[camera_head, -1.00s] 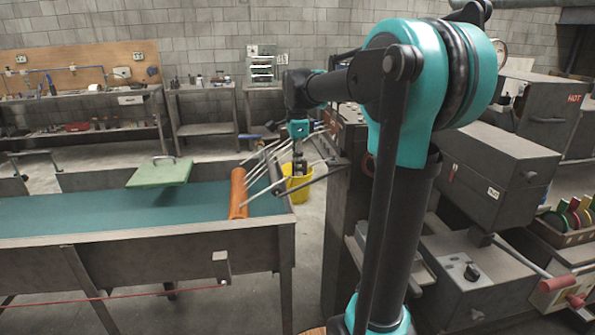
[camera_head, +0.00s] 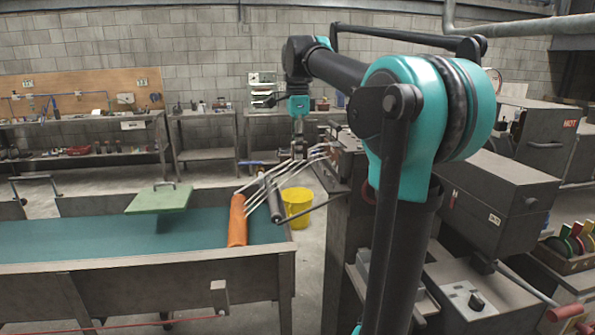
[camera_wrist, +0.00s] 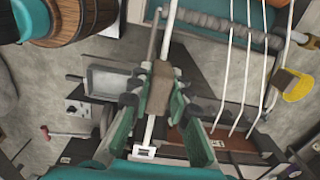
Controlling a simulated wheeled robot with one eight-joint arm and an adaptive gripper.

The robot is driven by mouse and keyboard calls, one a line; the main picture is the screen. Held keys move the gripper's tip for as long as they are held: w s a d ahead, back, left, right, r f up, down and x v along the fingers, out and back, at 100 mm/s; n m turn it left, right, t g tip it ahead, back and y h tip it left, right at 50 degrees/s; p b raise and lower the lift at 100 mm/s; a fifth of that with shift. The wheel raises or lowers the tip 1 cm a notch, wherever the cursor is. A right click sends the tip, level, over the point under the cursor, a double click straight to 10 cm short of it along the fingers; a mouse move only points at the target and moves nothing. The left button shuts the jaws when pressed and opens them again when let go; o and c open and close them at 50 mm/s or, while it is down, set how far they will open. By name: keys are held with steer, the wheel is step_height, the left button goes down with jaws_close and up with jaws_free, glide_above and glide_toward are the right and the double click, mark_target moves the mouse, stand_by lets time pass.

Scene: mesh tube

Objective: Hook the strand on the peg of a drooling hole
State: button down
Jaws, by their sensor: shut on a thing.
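Several pale strands (camera_head: 280,182) run from near the orange roller (camera_head: 237,220) up to the dark machine (camera_head: 345,165). Some of these strands (camera_wrist: 230,65) also show right of my gripper in the wrist view. My gripper (camera_head: 299,142) is above the strands near the machine's left side. In the wrist view, my gripper (camera_wrist: 160,90) has its fingers closed around a small brown-grey piece. A pale strand (camera_wrist: 168,30) lines up with that piece; whether they are joined is unclear. The peg and the drooling hole cannot be made out.
The trough (camera_head: 150,265) holds blue-green water, with a green lidded plate (camera_head: 158,199) above it. A grey roller (camera_head: 275,200) lies near its right end. A yellow bucket (camera_head: 297,205) stands behind.

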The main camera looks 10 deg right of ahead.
steer(key=shift+r, duration=5.25)
